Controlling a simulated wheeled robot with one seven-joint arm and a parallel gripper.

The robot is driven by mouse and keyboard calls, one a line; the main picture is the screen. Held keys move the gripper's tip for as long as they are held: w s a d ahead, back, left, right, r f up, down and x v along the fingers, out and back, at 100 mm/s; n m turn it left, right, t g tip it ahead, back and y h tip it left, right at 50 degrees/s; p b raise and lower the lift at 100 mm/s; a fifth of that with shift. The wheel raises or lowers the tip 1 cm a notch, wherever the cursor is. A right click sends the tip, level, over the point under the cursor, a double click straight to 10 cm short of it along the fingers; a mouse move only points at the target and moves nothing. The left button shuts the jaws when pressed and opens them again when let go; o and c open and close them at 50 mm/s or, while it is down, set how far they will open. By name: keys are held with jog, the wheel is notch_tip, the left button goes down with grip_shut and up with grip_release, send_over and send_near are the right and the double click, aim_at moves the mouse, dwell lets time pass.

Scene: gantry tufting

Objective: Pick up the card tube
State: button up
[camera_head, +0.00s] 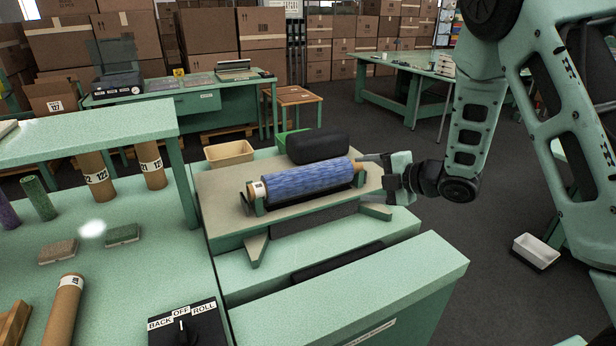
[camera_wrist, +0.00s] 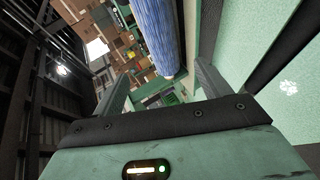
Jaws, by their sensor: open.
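A brown card tube (camera_head: 257,192) lies level in a cradle, with blue material (camera_head: 305,181) wound around its middle. Its bare left end carries a white label. Its right end is close to my gripper (camera_head: 372,161) and partly hidden by it. In the wrist view, the blue-wound roll (camera_wrist: 157,30) stretches away from the top of the space between my open fingers (camera_wrist: 161,72). I cannot tell whether a finger touches the tube. Other brown card tubes stand under the left shelf, labelled 122 (camera_head: 98,178) and 121 (camera_head: 151,165). Another tube (camera_head: 64,310) is at the front left.
The cradle stands on a beige-topped bench (camera_head: 222,190). A dark rounded roll (camera_head: 318,146) and a tan tray (camera_head: 229,152) are behind it. A control box (camera_head: 186,325) is at the front. A white bin (camera_head: 536,251) is on the floor at right. Stacked cartons fill the back.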

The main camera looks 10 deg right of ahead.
jog(key=p, duration=0.4)
send_near(318, 179)
jog(key=x, duration=0.4)
jog(key=shift+w+a+r, duration=0.1)
jog(key=shift+w+a, duration=0.05)
jog(key=shift+a, duration=0.05)
jog(key=shift+f+p+x, duration=0.1)
jog(key=shift+p+x, duration=0.8)
jog(key=shift+x, duration=0.7)
jog(key=shift+f+p+x, duration=0.15)
jog(key=shift+p+x, duration=0.75)
jog(key=shift+x, duration=0.7)
jog(key=shift+d, duration=0.1)
jog(key=shift+c, duration=0.4)
jog(key=c, duration=0.7)
jog(key=shift+r, duration=0.1)
